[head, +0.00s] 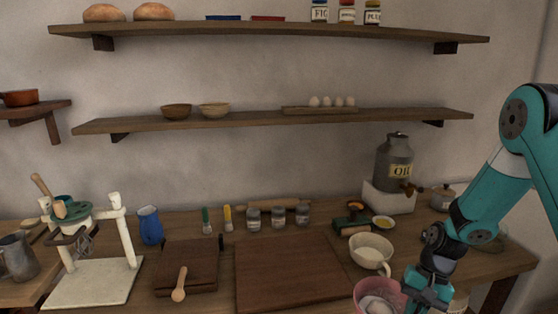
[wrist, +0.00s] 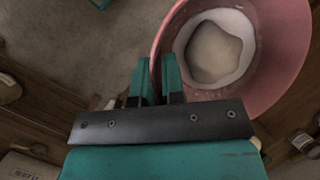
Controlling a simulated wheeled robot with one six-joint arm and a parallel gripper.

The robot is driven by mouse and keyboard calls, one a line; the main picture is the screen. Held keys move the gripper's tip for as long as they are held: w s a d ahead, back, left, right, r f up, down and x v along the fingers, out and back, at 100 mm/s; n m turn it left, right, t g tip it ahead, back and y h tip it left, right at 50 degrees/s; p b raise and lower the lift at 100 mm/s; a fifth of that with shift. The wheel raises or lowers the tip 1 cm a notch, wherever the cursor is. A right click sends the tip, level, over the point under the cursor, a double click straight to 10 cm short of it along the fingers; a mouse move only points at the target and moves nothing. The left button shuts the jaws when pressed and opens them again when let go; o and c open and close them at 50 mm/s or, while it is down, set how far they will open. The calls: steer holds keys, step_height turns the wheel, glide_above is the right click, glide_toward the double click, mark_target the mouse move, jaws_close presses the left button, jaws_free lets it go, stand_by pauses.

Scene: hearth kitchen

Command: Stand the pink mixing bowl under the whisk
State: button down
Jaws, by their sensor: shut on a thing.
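The pink mixing bowl (head: 368,286) is at the lower right of the head view, partly cut off by the bottom edge. It holds something pale. In the wrist view the bowl (wrist: 285,60) fills the upper right, with a white mass in it. My gripper (wrist: 158,78) is shut on the bowl's near-left wall, one finger on each side; it also shows in the head view (head: 408,290). The whisk (head: 86,240) seems to hang from a hand-cranked mixer with a green top, on a white stand (head: 100,284) at the far left. The stand's base looks clear.
A wooden board (head: 290,275) lies mid-counter. A cream cup (head: 372,250) stands behind the bowl.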

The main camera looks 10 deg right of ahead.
steer(key=a+f+n, duration=0.1)
steer(key=n, duration=0.1)
steer(key=a+f+n+g+h, duration=0.1)
steer(key=a+n, duration=0.1)
steer(key=a+f+n, duration=0.1)
steer(key=f+n, duration=0.1)
steer(key=shift+s+a+g+h, duration=0.35)
steer(key=shift+a+g+h, duration=0.05)
steer(key=shift+s, duration=0.1)
